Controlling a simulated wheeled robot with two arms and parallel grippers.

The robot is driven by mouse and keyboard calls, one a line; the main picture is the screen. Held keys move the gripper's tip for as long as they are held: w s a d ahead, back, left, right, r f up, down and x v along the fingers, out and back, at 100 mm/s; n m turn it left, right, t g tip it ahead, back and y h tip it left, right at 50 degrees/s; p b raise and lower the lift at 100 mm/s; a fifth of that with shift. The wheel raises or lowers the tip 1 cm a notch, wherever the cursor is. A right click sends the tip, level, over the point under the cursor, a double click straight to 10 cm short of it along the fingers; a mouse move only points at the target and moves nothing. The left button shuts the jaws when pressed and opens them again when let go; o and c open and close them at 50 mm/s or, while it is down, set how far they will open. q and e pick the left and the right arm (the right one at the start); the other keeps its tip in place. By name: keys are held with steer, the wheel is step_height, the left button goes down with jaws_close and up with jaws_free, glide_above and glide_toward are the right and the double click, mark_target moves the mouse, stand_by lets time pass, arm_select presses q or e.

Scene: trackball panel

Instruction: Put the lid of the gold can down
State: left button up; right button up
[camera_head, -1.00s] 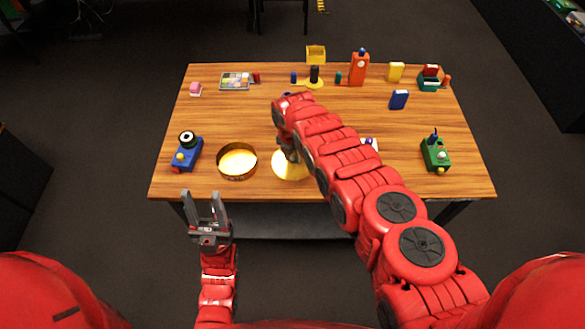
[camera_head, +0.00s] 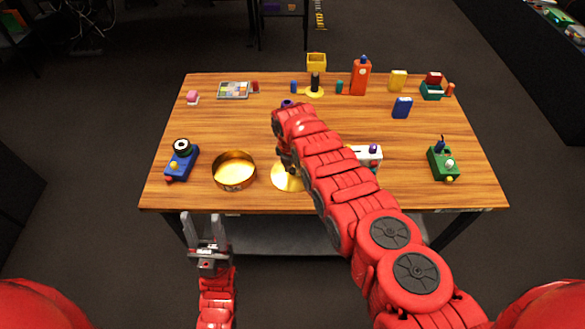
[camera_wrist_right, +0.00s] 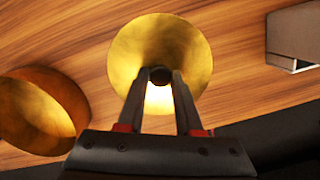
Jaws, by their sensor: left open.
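The gold can (camera_head: 234,184) is a round, open, shallow tin near the table's front edge, left of centre. Its wall also shows at the left of the right wrist view (camera_wrist_right: 40,110). The lid (camera_head: 285,181) is a gold disc just right of the can, apart from it. In the right wrist view the lid (camera_wrist_right: 160,42) has a dark knob, and my right gripper (camera_wrist_right: 160,80) is closed on that knob. The lid is at or very near the table top; I cannot tell whether it touches. My left gripper (camera_head: 204,218) is open and empty in front of the table.
A blue block device (camera_head: 182,163) stands left of the can. A white box (camera_head: 369,155) and a green joystick box (camera_head: 442,163) are to the right. Several small objects line the back of the wooden table (camera_head: 225,125). The middle left is clear.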

mark_target(292, 170)
steer(key=o, duration=0.4)
step_height(292, 170, up, 5)
steer(key=p, duration=0.4)
steer(key=shift+s+f+p, duration=0.1)
steer(key=shift+f+p, duration=0.05)
steer(key=shift+p, duration=0.2)
steer(key=shift+a+f+b, duration=0.1)
steer(key=shift+a+b, duration=0.05)
steer(key=shift+b, duration=0.45)
steer(key=shift+s+r, duration=0.2)
steer(key=shift+r, duration=1.15)
steer(key=shift+s+a+r+b, duration=0.1)
steer(key=shift+r+b, duration=0.15)
steer(key=shift+r, duration=0.6)
steer(key=shift+s+d+r+b, duration=0.1)
steer(key=shift+s+r+b, duration=0.1)
steer(key=shift+r, duration=0.6)
steer(key=shift+s+a+r+b, duration=0.1)
steer(key=shift+r+b, duration=0.15)
steer(key=shift+r, duration=0.6)
